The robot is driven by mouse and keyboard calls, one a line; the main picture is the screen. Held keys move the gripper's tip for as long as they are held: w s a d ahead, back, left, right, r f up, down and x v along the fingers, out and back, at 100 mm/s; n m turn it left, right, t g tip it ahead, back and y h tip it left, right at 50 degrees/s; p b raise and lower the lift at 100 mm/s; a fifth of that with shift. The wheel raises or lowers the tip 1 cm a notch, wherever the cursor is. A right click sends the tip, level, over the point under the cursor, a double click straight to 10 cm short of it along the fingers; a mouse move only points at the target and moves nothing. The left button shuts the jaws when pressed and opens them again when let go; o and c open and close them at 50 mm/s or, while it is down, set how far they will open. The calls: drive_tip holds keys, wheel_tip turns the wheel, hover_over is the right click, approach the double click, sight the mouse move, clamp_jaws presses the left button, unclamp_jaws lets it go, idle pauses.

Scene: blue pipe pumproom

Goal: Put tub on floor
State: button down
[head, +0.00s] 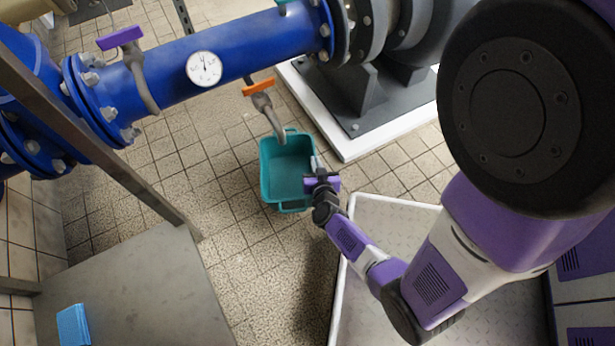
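The teal tub (266,172) is in the middle of the head view, upright, with its open top facing up and nothing visible inside. It is at or close above the tiled floor (225,225); this view does not show clearly whether its base touches. My gripper (316,168) is at the tub's right rim and overlaps it in the picture. The fingers are small and partly hidden by the wrist, so I cannot tell whether they are closed on the rim.
A blue pipe (235,45) with a gauge (204,68) and an orange-handled valve (258,87) runs above the tub. A pump plinth (345,150) stands behind right. A grey table (130,290) with a blue cloth-like item (73,325) is front left. Floor between is clear.

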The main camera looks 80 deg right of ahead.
wheel_tip(320, 180, down, 8)
drive_tip(key=b, duration=0.5)
drive_tip(key=shift+r, duration=0.25)
drive_tip(key=shift+f, duration=0.1)
drive_tip(key=c, duration=1.6)
unclamp_jaws()
drive_tip(key=shift+c, duration=0.2)
